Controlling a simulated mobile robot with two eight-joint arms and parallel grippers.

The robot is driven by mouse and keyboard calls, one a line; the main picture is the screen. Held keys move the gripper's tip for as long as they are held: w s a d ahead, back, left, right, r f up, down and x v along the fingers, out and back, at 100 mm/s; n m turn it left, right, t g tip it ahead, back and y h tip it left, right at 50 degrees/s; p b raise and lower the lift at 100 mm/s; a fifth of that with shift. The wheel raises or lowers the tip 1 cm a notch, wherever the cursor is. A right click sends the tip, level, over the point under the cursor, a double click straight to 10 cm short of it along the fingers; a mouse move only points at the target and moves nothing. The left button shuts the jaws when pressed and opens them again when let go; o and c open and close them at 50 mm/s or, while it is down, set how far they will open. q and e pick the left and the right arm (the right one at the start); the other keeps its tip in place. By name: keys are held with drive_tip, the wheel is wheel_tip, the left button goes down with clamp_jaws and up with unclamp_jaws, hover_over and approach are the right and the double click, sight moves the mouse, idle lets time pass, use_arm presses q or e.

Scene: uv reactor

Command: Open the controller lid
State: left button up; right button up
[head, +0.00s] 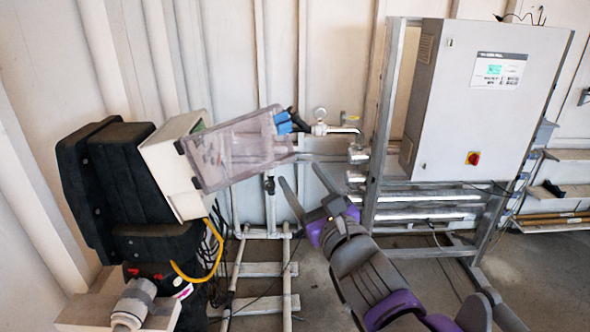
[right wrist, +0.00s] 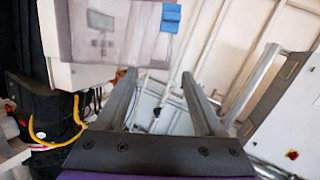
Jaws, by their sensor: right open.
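The controller is a white box (head: 168,165) at the left, mounted on black equipment. Its clear, greyish lid (head: 235,150) stands out to the right of the box and appears swung open, with blue latches (head: 291,121) at its far right end. The lid also shows at the top left of the right wrist view (right wrist: 110,32), with a blue latch (right wrist: 171,17) at its edge. My right gripper (head: 300,173) is open and empty, below and right of the lid's free end, apparently apart from it. Its two fingers (right wrist: 160,74) point up toward the lid's side. My left gripper is not in view.
A large white cabinet (head: 485,95) with a red-yellow switch stands on a metal frame at the right. Pipes with a gauge (head: 320,114) run along the wall behind the gripper. A yellow cable (head: 212,260) hangs below the box. Floor is clear at lower right.

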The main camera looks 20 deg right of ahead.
drive_tip(key=s, duration=0.3)
drive_tip(key=s+f, duration=0.1)
drive_tip(key=s, duration=0.1)
drive_tip(key=shift+s+d+b, duration=0.3)
drive_tip(key=shift+s+b, duration=0.05)
drive_tip(key=shift+b, duration=0.05)
